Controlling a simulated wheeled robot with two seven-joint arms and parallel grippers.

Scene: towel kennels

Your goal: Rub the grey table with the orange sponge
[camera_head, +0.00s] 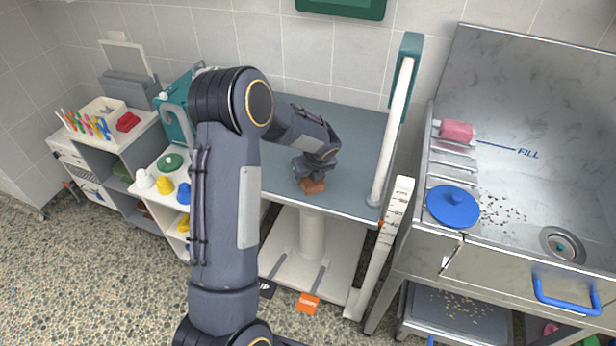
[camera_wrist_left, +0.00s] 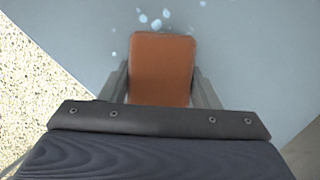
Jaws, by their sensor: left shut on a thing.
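The grey table (camera_head: 352,150) stands in the middle of the head view, on a white column and base. My left gripper (camera_head: 312,180) is low over the table's front part, shut on the orange sponge (camera_head: 314,187). In the left wrist view the sponge (camera_wrist_left: 161,70) sits between the two fingers, over the grey tabletop (camera_wrist_left: 240,50). Several pale spots (camera_wrist_left: 156,19) lie on the tabletop just beyond the sponge. I cannot tell for sure whether the sponge touches the table. My right gripper is not in view.
A white post with a teal top (camera_head: 396,130) rises at the table's right edge. A steel sink unit (camera_head: 520,180) with a blue lid (camera_head: 453,206) stands to the right. White shelves (camera_head: 150,185) with coloured items stand to the left. My left arm hides part of the table.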

